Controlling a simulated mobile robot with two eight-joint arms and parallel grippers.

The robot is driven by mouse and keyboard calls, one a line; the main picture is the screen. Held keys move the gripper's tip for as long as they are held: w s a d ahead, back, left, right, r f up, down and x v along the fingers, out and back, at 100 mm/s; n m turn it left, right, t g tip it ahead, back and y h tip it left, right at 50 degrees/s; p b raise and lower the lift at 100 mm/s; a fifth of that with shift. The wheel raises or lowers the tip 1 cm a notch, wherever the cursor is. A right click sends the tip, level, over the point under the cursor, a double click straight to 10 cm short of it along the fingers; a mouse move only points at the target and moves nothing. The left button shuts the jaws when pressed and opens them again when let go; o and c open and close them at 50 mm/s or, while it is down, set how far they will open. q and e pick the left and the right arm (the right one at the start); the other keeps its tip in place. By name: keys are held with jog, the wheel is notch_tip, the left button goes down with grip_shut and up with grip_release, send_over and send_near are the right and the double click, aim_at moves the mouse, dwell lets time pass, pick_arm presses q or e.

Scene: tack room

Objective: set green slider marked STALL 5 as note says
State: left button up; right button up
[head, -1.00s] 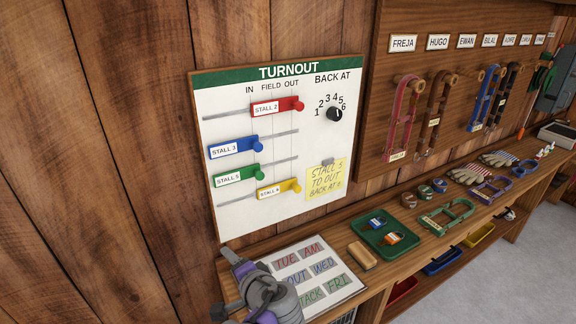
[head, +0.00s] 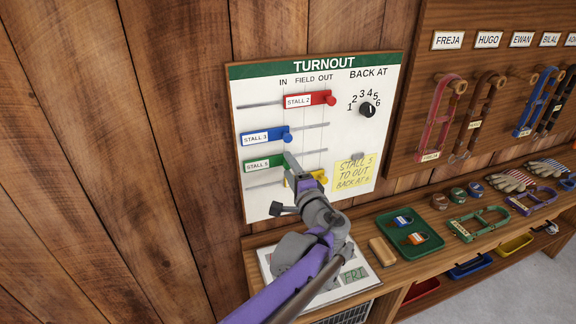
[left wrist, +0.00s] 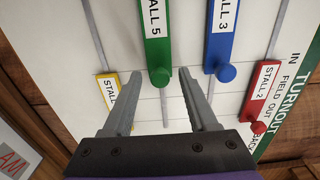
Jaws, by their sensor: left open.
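The green slider marked STALL 5 (head: 262,163) sits at the left of its slot on the white TURNOUT board (head: 262,205), on the IN side. Its round knob is hidden in the head view but shows in the left wrist view (left wrist: 160,77). My left gripper (head: 290,160) is open at the board. In the left wrist view its two fingers (left wrist: 160,74) point at the board, one on each side of the green knob, not closed on it. The yellow note (head: 355,172) reads STALL 5 TO OUT, BACK AT, with a last digit hard to read.
The blue STALL 3 slider (head: 262,137) is just above, its knob close to one finger. The yellow slider (left wrist: 107,88) is below, partly behind my gripper. The red STALL 2 slider (head: 305,100) is higher, at OUT. The black dial (head: 367,110) is at upper right.

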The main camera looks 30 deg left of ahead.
pick_arm(q)
jog(key=shift+x, duration=0.8)
grip_shut()
dwell(0.9)
